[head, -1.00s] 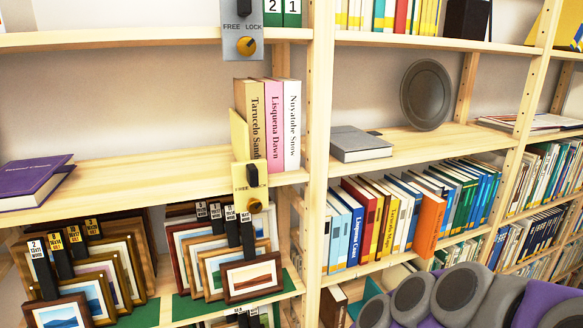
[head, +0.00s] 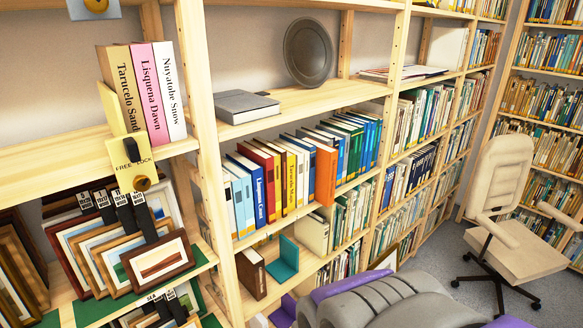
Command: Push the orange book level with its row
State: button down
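The orange book (head: 326,174) stands upright in a row of books on the middle shelf of the bookcase. Its spine juts out toward me past the spines on both sides of it. To its left are a brown book, a yellow book (head: 290,178) and red and blue ones. To its right are blue and green books (head: 362,145). Grey and purple parts of my own body fill the bottom of the head view, below and apart from the orange book. I cannot make out my gripper's fingers in this view.
A grey book (head: 246,106) and a round dark plate (head: 311,52) rest on the shelf above. A wooden upright (head: 208,140) stands left of the row. Framed prints (head: 155,262) fill racks at lower left. A cream chair (head: 500,205) stands on open floor at right.

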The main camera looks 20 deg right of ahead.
aim_at(327, 157)
jog(key=l+z, duration=0.2)
jog(key=z, duration=0.15)
jog(key=i+l+z, duration=0.15)
jog(key=z, duration=0.2)
jog(key=i+l+z, duration=0.1)
jog(key=z, duration=0.25)
jog(key=l, duration=0.1)
